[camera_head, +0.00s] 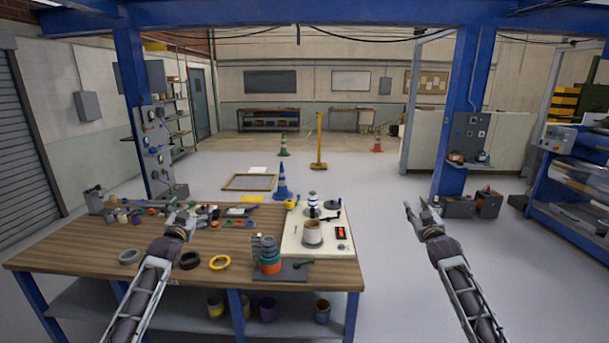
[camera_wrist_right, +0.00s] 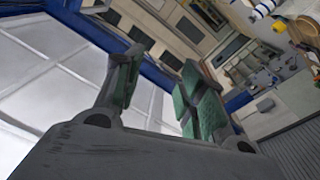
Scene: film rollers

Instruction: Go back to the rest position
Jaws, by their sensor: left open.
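My left gripper (camera_head: 183,217) is above the wooden workbench (camera_head: 75,245), near its middle, with its arm coming in from the lower left. It is open, and I see nothing held in it. My right gripper (camera_head: 422,208) is over the grey floor, to the right of the bench and clear of it. In the right wrist view its two fingers (camera_wrist_right: 160,70) with green pads stand apart with nothing between them. So the right gripper is open and empty.
The bench holds tape rolls such as a yellow ring (camera_head: 219,262), a stack of coloured rolls (camera_head: 268,258) and a white machine plate (camera_head: 340,243). A blue cone (camera_head: 282,183) stands behind it. A blue post (camera_head: 462,110) rises beyond my right gripper. Floor around that gripper is free.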

